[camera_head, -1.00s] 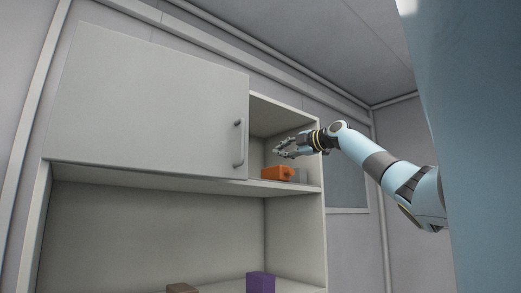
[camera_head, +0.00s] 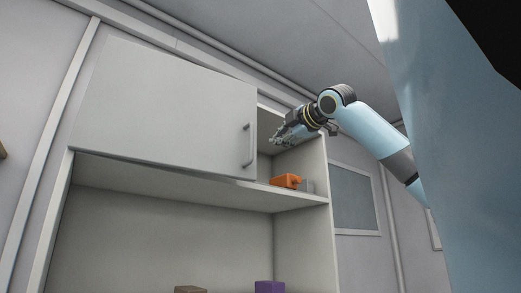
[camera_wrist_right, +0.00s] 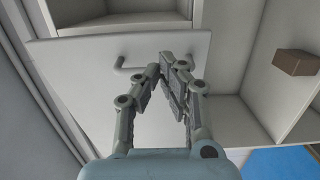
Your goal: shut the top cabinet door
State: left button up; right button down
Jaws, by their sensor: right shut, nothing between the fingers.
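The top cabinet door (camera_head: 170,105) is a flat light-grey panel over the left part of the upper compartment. The compartment's right part is open. Its bar handle (camera_head: 250,145) stands near the door's right edge. My right gripper (camera_head: 279,138) is right of the handle, in front of the open part, with its fingers together and empty. In the right wrist view, the fingertips (camera_wrist_right: 163,66) are close to the handle (camera_wrist_right: 121,63) and overlap it in the picture; contact cannot be told. The door panel (camera_wrist_right: 75,75) lies behind the fingers. My left gripper is out of view.
An orange object (camera_head: 286,181) sits on the shelf in the open part, beside a small grey one (camera_head: 308,186). A purple block (camera_head: 269,287) and a brown block (camera_head: 190,290) are in the lower compartment. The cabinet's right side wall (camera_head: 316,170) bounds the opening.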

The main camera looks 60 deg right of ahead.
aim_at(256, 153)
jog(key=p+x, duration=0.5)
jog(key=x, duration=0.4)
jog(key=shift+w+d+r+p, duration=0.15)
jog(key=shift+w+p, duration=0.2)
jog(key=shift+p, duration=0.05)
jog(key=shift+w+d, duration=0.2)
jog(key=shift+w, duration=0.2)
